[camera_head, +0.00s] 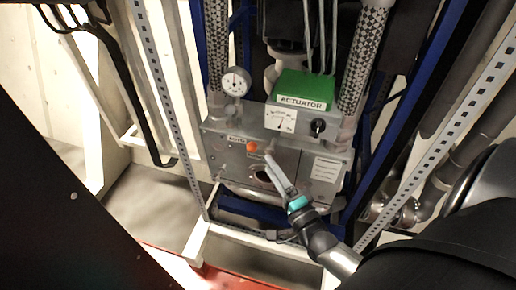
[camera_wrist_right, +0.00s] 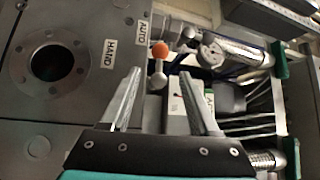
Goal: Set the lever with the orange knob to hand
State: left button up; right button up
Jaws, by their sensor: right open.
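A short lever with an orange knob (camera_head: 252,146) sits on the front of a grey panel box (camera_head: 225,160). In the right wrist view the orange knob (camera_wrist_right: 160,50) stands out from a pale pivot (camera_wrist_right: 157,83). It points nearer the AUTO label (camera_wrist_right: 143,30) than the HAND label (camera_wrist_right: 110,53). My right gripper (camera_head: 270,158) is in front of the panel, just right of and below the knob. In the right wrist view the right gripper (camera_wrist_right: 160,73) is open and empty, with the lever appearing between its fingers; contact cannot be told. My left gripper is not in view.
A green ACTUATOR box (camera_head: 305,90), a dial meter (camera_head: 281,119) and a black knob (camera_head: 318,127) are above the lever. A round gauge (camera_head: 236,82) stands at upper left. A round flanged opening (camera_wrist_right: 52,62) is beside the labels. Perforated posts (camera_head: 158,80) flank the panel.

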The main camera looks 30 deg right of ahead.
aim_at(258, 149)
jog(key=w, duration=0.4)
jog(key=w+r, duration=0.1)
jog(key=w, duration=0.2)
jog(key=shift+w+d+b, duration=0.1)
jog(key=shift+d+b, duration=0.1)
jog(key=shift+b, duration=0.2)
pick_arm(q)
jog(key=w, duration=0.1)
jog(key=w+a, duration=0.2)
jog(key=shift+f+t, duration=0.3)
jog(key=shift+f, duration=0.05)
pick_arm(e)
jog(key=shift+w, duration=0.15)
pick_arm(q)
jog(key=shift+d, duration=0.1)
pick_arm(e)
jog(key=c, duration=0.4)
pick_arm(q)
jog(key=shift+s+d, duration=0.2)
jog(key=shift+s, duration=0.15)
pick_arm(e)
grip_shut()
